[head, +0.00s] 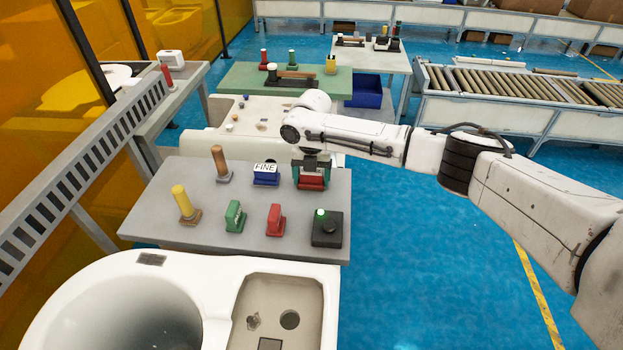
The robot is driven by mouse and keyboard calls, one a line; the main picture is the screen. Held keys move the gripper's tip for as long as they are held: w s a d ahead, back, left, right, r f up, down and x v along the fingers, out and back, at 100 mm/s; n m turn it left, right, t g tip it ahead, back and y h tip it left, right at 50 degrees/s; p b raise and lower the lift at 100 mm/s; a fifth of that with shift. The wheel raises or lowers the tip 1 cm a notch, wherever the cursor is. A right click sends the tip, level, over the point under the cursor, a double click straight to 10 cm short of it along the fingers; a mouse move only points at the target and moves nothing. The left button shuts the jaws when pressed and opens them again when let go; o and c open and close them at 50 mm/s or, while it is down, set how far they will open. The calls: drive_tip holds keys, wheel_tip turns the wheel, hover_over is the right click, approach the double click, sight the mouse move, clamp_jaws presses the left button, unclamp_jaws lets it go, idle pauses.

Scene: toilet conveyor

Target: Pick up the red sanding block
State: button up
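A red block (311,181) sits at the back right of the grey tabletop (165,228). My gripper (311,172) points down right over it, with its fingers at the block's two sides. I cannot tell whether the fingers touch or grip it. The gripper hides the block's upper part. A second red block with a raised top (275,220) stands nearer the front edge, clear of my gripper.
A blue block marked FINE (265,174) stands just left of my gripper. A green block (235,217), a yellow-handled tool (186,204), a wooden-handled tool (220,164) and a dark box with a green button (327,228) share the table. A white toilet (150,270) is in front.

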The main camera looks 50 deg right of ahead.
drive_tip(key=c, duration=0.6)
drive_tip(key=shift+r, duration=0.1)
drive_tip(key=shift+c, duration=0.2)
drive_tip(key=shift+r, duration=0.55)
drive_tip(key=s+a+r+b, duration=0.2)
drive_tip(key=s+a+r, duration=0.5)
drive_tip(key=s+r, duration=0.4)
drive_tip(key=shift+s+a+r, duration=0.3)
drive_tip(key=shift+a+r, duration=0.1)
drive_tip(key=o, duration=0.6)
drive_tip(key=shift+c, duration=0.2)
drive_tip(key=c, duration=0.4)
drive_tip(key=shift+f, duration=0.1)
